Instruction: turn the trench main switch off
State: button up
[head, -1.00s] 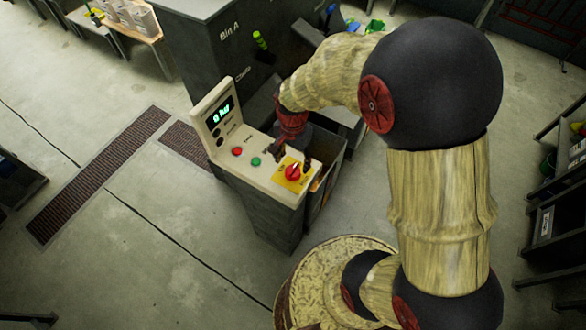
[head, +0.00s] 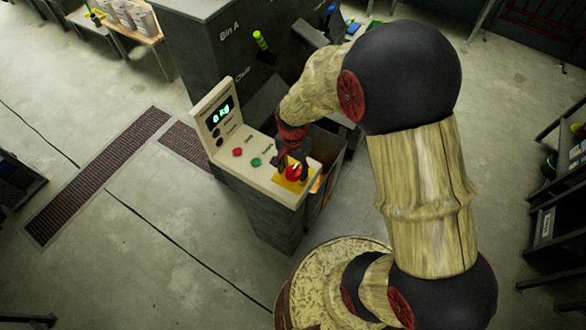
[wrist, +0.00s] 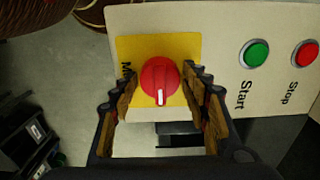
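The main switch is a red rotary knob (wrist: 160,84) with a white pointer mark, on a yellow plate (wrist: 132,48) on the pale control panel (wrist: 215,25). In the wrist view the pointer aims toward the bottom of the picture. In the head view the knob (head: 295,171) shows at the panel's near right corner. My gripper (wrist: 154,90) is open, with a finger on each side of the knob and visible space between them. Whether a finger touches the knob is unclear. The plate's lettering is partly hidden by the left finger.
A green Start button (wrist: 256,54) and a red Stop button (wrist: 304,54) sit beside the switch on the same panel. A display (head: 221,111) stands at the panel's back. A dark bin unit marked Bin A (head: 205,60) rises behind. Open floor (head: 150,240) lies left of the console.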

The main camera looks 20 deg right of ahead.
jog(key=c, duration=0.8)
jog(key=n+p, duration=0.1)
jog(key=n, duration=0.5)
jog(key=shift+n, duration=0.3)
jog(key=n, duration=0.5)
jog(key=shift+n, duration=0.3)
jog(key=n, duration=0.5)
jog(key=shift+n+p, duration=0.3)
jog(key=shift+p, duration=0.1)
jog(key=o, duration=1.2)
jog(key=shift+c, duration=0.2)
